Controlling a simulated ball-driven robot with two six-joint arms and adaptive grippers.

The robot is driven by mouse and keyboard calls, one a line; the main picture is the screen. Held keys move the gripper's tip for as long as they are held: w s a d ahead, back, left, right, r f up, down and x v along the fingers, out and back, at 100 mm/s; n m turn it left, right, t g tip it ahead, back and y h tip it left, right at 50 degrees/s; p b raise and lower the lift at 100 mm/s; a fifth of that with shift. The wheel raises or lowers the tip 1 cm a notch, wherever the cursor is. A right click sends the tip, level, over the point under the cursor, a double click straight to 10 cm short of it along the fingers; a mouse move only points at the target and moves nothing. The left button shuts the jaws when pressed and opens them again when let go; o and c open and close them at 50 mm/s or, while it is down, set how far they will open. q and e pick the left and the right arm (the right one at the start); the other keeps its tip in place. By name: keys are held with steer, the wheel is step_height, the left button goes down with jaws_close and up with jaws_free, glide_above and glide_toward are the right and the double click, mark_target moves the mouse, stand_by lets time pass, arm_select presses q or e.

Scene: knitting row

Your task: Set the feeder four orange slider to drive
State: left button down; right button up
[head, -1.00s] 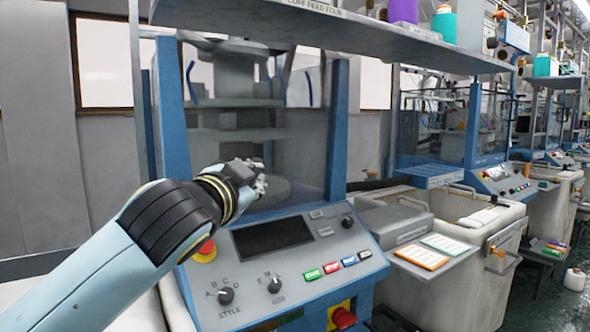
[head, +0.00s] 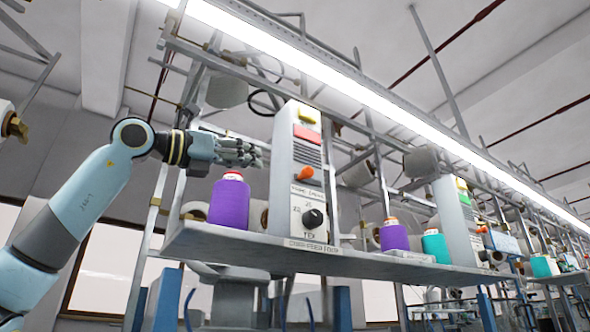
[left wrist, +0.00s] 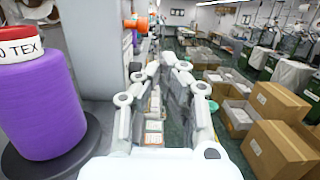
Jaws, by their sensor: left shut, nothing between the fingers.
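The feeder unit (head: 296,150) is a tall white box on the shelf, above a label that seems to read "cuff feed four". Its orange slider (head: 305,174) sticks out of the front, below dark slots and above a black knob (head: 313,217). My left gripper (head: 256,155) is shut and empty, just left of the unit and slightly higher than the slider; I cannot tell whether it touches the unit. In the left wrist view the orange slider (left wrist: 137,24) shows at the top, left of and beyond the gripper fingers (left wrist: 178,75). My right gripper is out of view.
A purple yarn cone (head: 229,204) stands on the shelf (head: 220,240) below my left gripper and fills the left of the wrist view (left wrist: 45,105). Another purple cone (head: 394,236) and a teal cone (head: 437,247) stand to the right. Metal frame bars run behind.

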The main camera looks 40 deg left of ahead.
mark_target(305, 171)
arm_select(q)
steer(key=shift+s+a+r+n+y, duration=0.2)
steer(key=shift+a+y, duration=0.15)
steer(key=shift+a, duration=0.15)
steer(key=shift+s+a+r+n+y, duration=0.1)
steer(key=shift+a+r+y, duration=0.05)
steer(key=shift+a+y, duration=0.25)
steer(key=shift+w, duration=0.15)
steer(key=p+x, duration=0.2)
steer(key=x, duration=0.2)
steer(key=p+x, duration=0.3)
steer(key=x, duration=0.1)
steer(key=p+x, duration=0.2)
steer(key=x, duration=0.2)
steer(key=shift+w+d+r+p, duration=0.15)
steer(key=shift+w+r+p, duration=0.15)
steer(key=shift+r+p, duration=0.1)
steer(key=shift+w+d, duration=0.15)
steer(key=shift+w, duration=0.4)
steer(key=shift+f, duration=0.1)
